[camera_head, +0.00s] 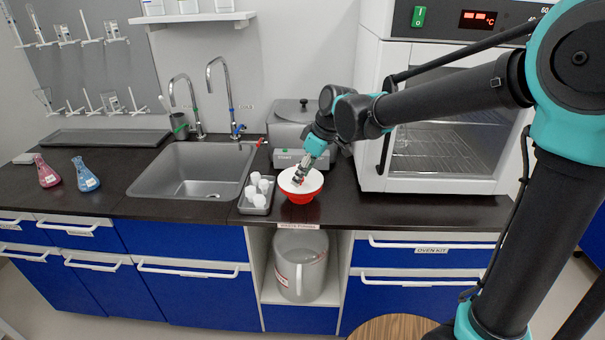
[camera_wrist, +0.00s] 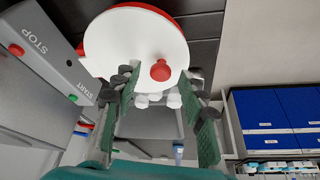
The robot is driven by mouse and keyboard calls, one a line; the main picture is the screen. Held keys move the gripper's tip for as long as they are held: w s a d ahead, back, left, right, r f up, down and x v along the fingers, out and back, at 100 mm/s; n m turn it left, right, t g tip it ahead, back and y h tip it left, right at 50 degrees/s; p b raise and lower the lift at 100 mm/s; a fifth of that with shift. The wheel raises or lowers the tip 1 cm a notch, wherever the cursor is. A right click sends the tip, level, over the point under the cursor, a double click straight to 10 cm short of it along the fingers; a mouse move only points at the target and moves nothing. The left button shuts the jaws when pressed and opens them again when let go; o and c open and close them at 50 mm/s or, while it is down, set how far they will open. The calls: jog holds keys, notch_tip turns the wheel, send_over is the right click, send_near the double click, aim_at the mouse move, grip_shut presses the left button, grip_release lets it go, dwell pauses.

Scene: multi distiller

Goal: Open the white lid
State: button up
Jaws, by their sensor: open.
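The white lid (camera_head: 312,181) is a round disc lying on top of a red bowl (camera_head: 301,198) on the dark counter. In the wrist view the white lid (camera_wrist: 125,45) fills the upper middle and has a small red knob (camera_wrist: 160,70) on it. My gripper (camera_head: 298,179) is just over the lid in the head view, hiding part of its top. In the wrist view my gripper (camera_wrist: 161,82) is open, its two green-padded fingers apart to either side of the knob. I cannot tell whether the fingertips touch the lid.
A tray of white cups (camera_head: 257,195) stands left of the bowl, beside the sink (camera_head: 190,168). A grey machine (camera_head: 293,126) with START and STOP buttons is close behind. The oven (camera_head: 440,150) stands to the right. The counter's front edge is near the bowl.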

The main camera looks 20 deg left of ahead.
grip_shut()
jog(key=shift+r, duration=0.1)
dwell(0.5)
jog(key=r+g, duration=0.1)
jog(key=w+r+g, duration=0.1)
jog(key=w+r+g+h, duration=0.1)
jog(key=shift+w+a+r+m+g, duration=0.2)
jog(key=shift+a+m+g, duration=0.1)
jog(key=shift+m, duration=0.1)
jog(key=shift+w+a+r+m+g+h, duration=0.2)
jog(key=shift+w+r+g, duration=0.45)
jog(key=shift+w+g, duration=0.25)
jog(key=shift+w+a+r+m+g+h, duration=0.1)
jog(key=shift+w+a+r+g+h, duration=0.1)
jog(key=shift+w+r+g, duration=0.65)
jog(key=shift+s+f, duration=0.15)
jog(key=shift+f, duration=0.1)
